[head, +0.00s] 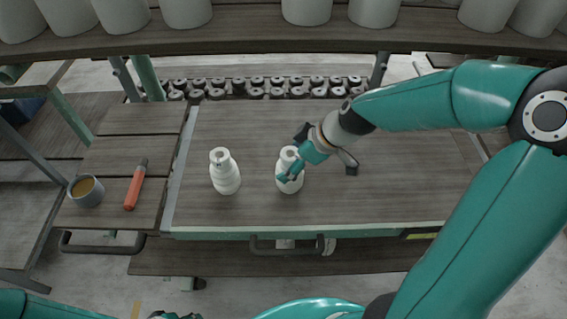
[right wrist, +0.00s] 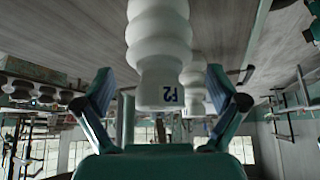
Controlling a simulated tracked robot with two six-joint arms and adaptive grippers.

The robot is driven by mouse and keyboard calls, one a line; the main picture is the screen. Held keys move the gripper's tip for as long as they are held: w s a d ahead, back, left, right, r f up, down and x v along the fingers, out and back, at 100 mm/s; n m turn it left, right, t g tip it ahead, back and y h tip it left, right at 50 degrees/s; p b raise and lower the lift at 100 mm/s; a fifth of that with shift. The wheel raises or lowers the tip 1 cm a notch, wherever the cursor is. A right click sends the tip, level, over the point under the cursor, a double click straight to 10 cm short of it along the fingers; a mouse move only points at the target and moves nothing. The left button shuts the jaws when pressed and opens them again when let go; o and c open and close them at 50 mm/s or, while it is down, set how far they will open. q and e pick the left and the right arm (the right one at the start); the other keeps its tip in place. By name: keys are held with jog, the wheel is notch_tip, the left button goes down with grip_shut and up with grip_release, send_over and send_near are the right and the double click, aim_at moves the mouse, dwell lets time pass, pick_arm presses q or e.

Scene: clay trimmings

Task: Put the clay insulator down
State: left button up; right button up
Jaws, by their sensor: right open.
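A white, ribbed clay insulator (head: 288,186) stands upright on the dark wooden table top (head: 400,190). My right gripper (head: 299,165) is at this insulator from its right side, with its fingers open. In the right wrist view, which is upside down, the insulator (right wrist: 160,50) is between the two spread fingers (right wrist: 158,95), with a gap on each side. A dark blue mark shows on its end. A second white insulator (head: 224,172) stands to the left on the table, apart from the gripper. My left gripper is not visible.
A shelf (head: 240,24) with pale cylinders crosses the top. Several small dark-and-white parts (head: 257,87) stand in rows at the table's back. On the left side board are a grey cup (head: 86,194) and an orange-handled tool (head: 135,188). The table's right part is clear.

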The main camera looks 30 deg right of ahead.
jog(key=v, duration=0.4)
jog(key=shift+r, duration=0.1)
jog(key=shift+s, duration=0.1)
dwell(0.3)
